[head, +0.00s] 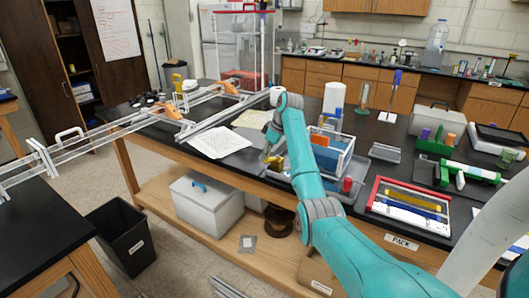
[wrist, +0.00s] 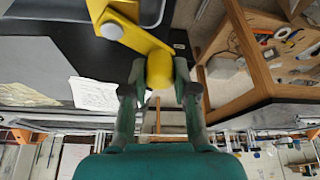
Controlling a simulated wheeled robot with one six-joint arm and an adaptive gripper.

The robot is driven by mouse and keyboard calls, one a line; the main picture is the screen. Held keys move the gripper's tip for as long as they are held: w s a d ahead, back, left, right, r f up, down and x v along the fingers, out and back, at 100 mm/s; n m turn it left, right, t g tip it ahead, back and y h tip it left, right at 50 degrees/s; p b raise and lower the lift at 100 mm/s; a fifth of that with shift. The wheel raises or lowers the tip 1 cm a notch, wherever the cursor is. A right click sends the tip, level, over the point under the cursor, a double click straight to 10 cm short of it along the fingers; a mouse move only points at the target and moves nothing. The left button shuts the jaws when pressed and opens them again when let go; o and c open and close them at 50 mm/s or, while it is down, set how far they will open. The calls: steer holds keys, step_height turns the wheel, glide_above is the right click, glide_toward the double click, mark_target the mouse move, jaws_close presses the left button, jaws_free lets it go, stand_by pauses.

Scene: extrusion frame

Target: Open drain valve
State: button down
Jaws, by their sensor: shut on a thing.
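In the head view a small yellow part (head: 274,160) shows at the front of the black bench, below my gripper (head: 270,148). Much of the valve is hidden there by my arm, and its body and outlet cannot be made out.
A blue-and-white rack (head: 331,150) stands on a grey tray right of my arm. White papers (head: 220,141) lie to the left. A clear-and-white rail frame (head: 150,117) spans the left. A lidded white box (head: 205,206) sits on the lower shelf; a black bin (head: 121,236) stands on the floor.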

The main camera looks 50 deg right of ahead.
steer(key=shift+s+a+n+g+y, duration=0.15)
steer(key=shift+s+n+y, duration=0.2)
steer(key=shift+n, duration=0.45)
steer(key=shift+s+a+n+g+y, duration=0.15)
steer(key=shift+s+n+y, duration=0.15)
steer(key=shift+n, duration=0.5)
steer(key=shift+s, duration=0.1)
steer(key=c, duration=0.9)
jaws_free()
